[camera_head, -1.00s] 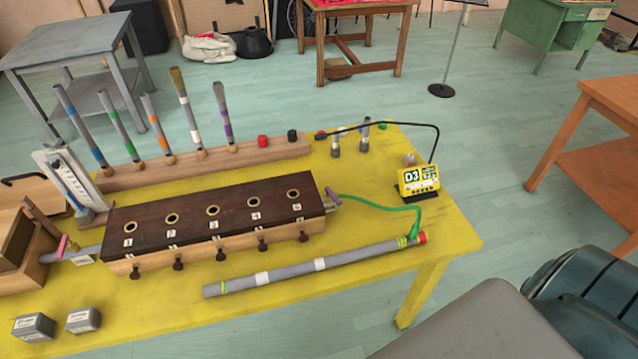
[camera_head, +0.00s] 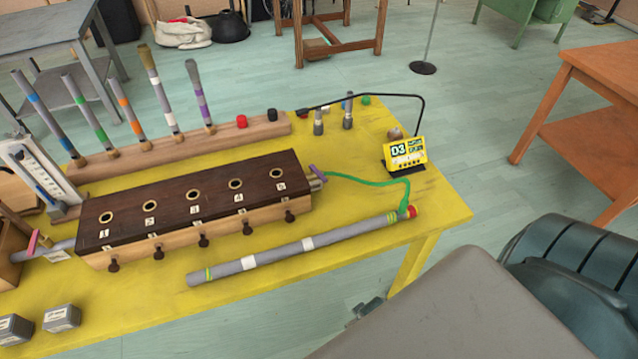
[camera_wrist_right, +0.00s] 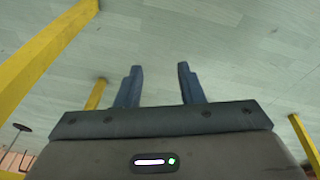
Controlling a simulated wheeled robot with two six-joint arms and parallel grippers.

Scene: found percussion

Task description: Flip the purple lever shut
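The purple lever (camera_head: 318,172) sits at the right end of a long dark-topped wooden box (camera_head: 195,196) on the yellow table. It is tilted, beside a short grey pipe stub where a green hose starts. A pinkish lever (camera_head: 33,242) is at the box's left end on a grey pipe. My right gripper (camera_wrist_right: 159,67) is open and empty in the right wrist view, with floor beyond its fingers. In the head view a small dark part of it (camera_head: 368,308) shows below the table's front edge, well apart from the purple lever. My left gripper is out of view.
A long grey tube (camera_head: 280,252) lies along the front of the yellow table (camera_head: 130,315). The green hose (camera_head: 375,185) runs from the box to its right end. A yellow D3 display (camera_head: 405,152) stands at right. Colour-banded tubes stand in a wooden rack (camera_head: 175,145) behind.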

